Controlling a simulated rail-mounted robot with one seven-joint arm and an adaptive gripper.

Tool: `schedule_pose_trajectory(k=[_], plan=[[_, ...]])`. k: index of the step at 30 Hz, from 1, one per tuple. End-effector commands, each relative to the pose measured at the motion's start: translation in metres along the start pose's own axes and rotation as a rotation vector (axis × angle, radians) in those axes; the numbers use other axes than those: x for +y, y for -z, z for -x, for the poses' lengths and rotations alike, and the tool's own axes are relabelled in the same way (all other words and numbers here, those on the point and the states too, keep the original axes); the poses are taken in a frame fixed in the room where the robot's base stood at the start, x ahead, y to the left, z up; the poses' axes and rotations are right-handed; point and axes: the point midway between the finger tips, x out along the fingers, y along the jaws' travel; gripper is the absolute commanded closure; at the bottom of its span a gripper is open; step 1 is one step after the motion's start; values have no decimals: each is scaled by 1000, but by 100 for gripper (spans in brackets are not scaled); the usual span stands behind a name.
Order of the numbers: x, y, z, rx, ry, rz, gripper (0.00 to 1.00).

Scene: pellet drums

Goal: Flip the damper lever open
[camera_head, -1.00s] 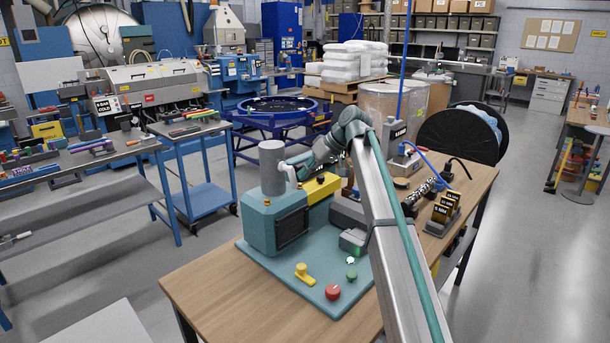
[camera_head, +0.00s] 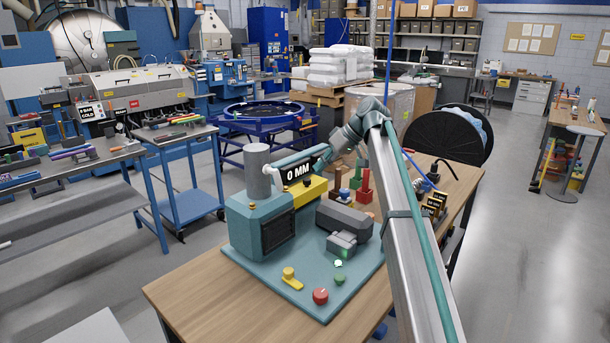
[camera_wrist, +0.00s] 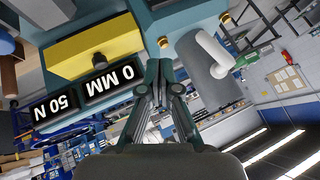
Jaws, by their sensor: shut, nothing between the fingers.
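A pale bent handle (camera_wrist: 214,50), which looks like the damper lever, is on the side of a grey cylinder (camera_wrist: 205,80) in the wrist view. The cylinder (camera_head: 258,172) stands upright on a teal housing (camera_head: 247,222) in the head view. My gripper (camera_wrist: 161,66) is shut and empty, left of the handle and apart from it in the wrist view. In the head view, my arm reaches toward the cylinder, and the fingers cannot be made out clearly.
A yellow block (camera_head: 312,189) sits beside the housing. A black "0 MM" sign (camera_head: 298,173) shows in front of my arm. A yellow lever knob (camera_head: 290,276), a red button (camera_head: 320,296) and a green button (camera_head: 340,278) lie at the baseplate's front. The wooden table's left front is clear.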

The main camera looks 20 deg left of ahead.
Motion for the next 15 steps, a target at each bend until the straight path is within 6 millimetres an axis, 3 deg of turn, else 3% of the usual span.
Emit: schedule_pose_trajectory(k=[6, 15], plan=[[22, -6, 22, 0, 0, 0, 100], [27, -8, 30, -1, 0, 0, 100]])
